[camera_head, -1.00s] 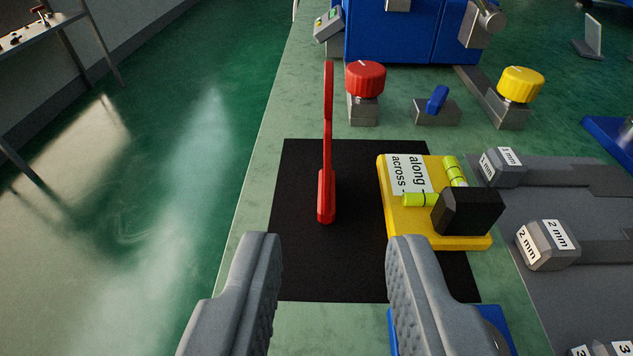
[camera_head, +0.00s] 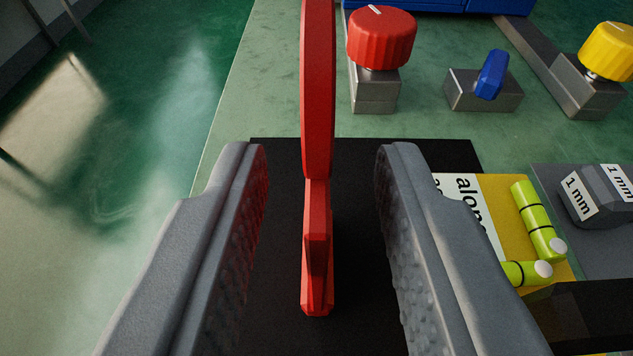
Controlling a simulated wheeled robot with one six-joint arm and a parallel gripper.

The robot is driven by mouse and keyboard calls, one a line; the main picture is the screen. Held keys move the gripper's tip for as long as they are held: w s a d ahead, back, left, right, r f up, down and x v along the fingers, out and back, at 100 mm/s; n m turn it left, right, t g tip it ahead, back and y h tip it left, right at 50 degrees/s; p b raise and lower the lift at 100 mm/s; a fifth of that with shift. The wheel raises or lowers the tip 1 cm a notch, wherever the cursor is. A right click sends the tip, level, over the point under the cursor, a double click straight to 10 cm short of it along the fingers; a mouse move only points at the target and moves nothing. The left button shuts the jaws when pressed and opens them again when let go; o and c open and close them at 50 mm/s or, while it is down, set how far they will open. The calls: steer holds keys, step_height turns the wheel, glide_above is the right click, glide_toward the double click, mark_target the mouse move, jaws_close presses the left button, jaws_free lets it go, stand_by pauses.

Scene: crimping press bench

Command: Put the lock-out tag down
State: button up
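The red lock-out tag (camera_head: 318,110) stands upright, seen edge-on, on the black mat (camera_head: 276,152). Its thicker red foot is at the lower end, on the mat. My gripper (camera_head: 320,160) is open, with one grey finger on each side of the tag. A clear gap shows between the tag and each finger, so neither touches it. The tag's top runs out of the upper edge of the picture.
A yellow level block (camera_head: 495,190) with green vials stands close to the right finger, partly hidden by it. Behind are a red knob (camera_head: 381,38), a blue switch (camera_head: 491,74) and a yellow knob (camera_head: 610,52). Grey 1 mm blocks (camera_head: 600,195) lie right. The bench ends at left.

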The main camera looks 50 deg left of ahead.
steer(key=x, duration=0.3)
steer(key=shift+w+a+f, duration=0.15)
steer(key=shift+w+a, duration=0.05)
steer(key=shift+a, duration=0.05)
jaws_close()
step_height(320, 180, up, 10)
stand_by(0.5)
